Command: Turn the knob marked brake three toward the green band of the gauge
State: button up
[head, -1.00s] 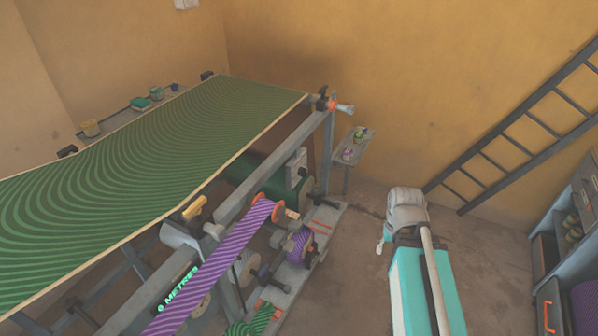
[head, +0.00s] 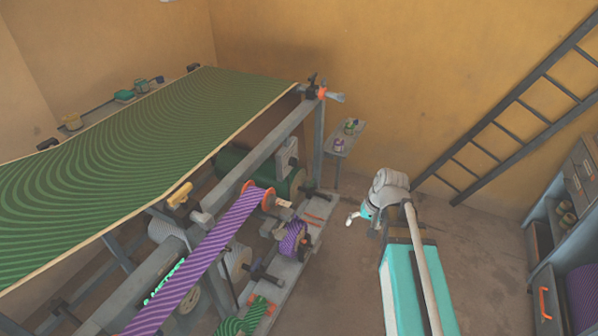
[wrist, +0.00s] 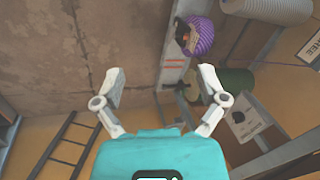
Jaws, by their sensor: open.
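My gripper (wrist: 160,84) is open and empty, its two pale fingers spread above the bare floor in the wrist view. In the head view, a white fingertip (head: 352,216) shows at the arm's end, right of the machine and apart from it. A pale plate (wrist: 312,46) at the wrist view's right edge carries cut-off letters that look like "REE". A grey box with a small dark spot (wrist: 241,117) is on the machine frame; I cannot tell if the spot is a knob. No gauge or green band can be made out.
The machine carries a purple striped web (head: 210,262), a purple roll (head: 293,238) and a green patterned sheet (head: 130,135). A ladder (head: 520,110) leans on the back wall. A shelf unit (head: 570,220) stands at right. Floor between is clear.

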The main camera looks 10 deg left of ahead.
jog(key=w+a+f+m+t+y+b, duration=0.1)
jog(key=w+a+f+m+y+b, duration=0.2)
jog(key=w+b, duration=0.4)
jog(key=w+a+f+t+y+b, duration=0.1)
jog(key=w+a+f+y+b, duration=0.35)
jog(key=w, duration=0.35)
jog(key=m+t+y+b, duration=0.4)
jog(key=m+y+b, duration=0.2)
jog(key=b, duration=0.6)
send_near(297, 163)
jog(key=d, duration=0.4)
jog(key=shift+s+a+f, duration=0.2)
jog(key=shift+s, duration=0.25)
jog(key=x, duration=1.3)
jog(key=shift+a, duration=0.45)
jog(key=shift+s, duration=0.1)
jog(key=c, duration=1)
jog(key=shift+d, duration=0.65)
jog(key=shift+c, duration=0.8)
jog(key=shift+a, duration=0.55)
